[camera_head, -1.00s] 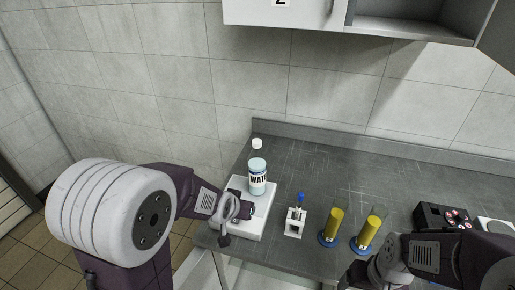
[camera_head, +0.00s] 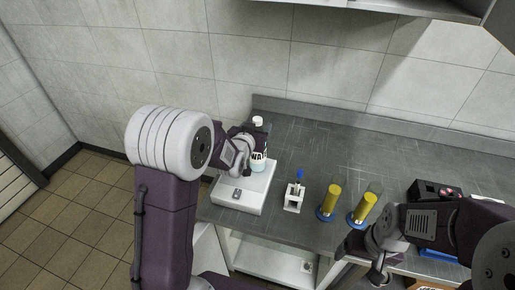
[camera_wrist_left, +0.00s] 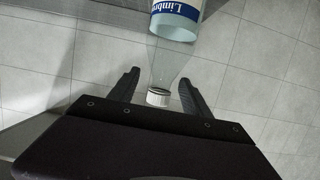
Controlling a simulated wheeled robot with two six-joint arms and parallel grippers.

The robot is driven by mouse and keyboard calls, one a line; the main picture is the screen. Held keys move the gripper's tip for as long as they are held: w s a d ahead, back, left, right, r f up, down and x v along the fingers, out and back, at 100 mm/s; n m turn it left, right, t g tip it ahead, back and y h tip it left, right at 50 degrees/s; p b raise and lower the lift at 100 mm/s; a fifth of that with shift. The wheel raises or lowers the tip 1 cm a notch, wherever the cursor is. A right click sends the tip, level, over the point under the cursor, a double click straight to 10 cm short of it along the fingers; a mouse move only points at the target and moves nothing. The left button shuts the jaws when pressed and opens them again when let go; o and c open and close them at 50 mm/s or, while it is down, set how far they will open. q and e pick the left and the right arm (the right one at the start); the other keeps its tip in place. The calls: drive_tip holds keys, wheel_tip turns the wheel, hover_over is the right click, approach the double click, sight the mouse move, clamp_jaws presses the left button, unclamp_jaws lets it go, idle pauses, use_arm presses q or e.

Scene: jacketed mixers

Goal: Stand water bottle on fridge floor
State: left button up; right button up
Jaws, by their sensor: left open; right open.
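The water bottle (camera_head: 259,165) stands upright on a white flat-topped device (camera_head: 228,197) at the counter's left end. It has a white cap, a clear tapered neck and a printed label. My left gripper (camera_head: 246,153) is at the bottle and partly hides it in the head view. In the left wrist view the neck of the bottle (camera_wrist_left: 168,66) lies between the open fingers (camera_wrist_left: 158,92), with a gap visible on each side. A white open compartment (camera_head: 265,262) under the counter may be the fridge. My right gripper (camera_head: 361,264) is open at the counter's front right.
A small white holder (camera_head: 293,198) with a blue-topped item stands right of the device. Two yellow cylinders (camera_head: 330,202) on blue bases stand farther right. A black device (camera_head: 432,190) is near my right arm. The back of the counter is clear.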

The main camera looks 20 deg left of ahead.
use_arm(q)
drive_tip(key=x, duration=0.4)
drive_tip(key=shift+w+a+f+p, duration=0.1)
drive_tip(key=shift+w+a+p, duration=0.05)
drive_tip(key=shift+p, duration=0.25)
drive_tip(key=shift+s, duration=0.2)
drive_tip(key=c, duration=0.7)
clamp_jaws()
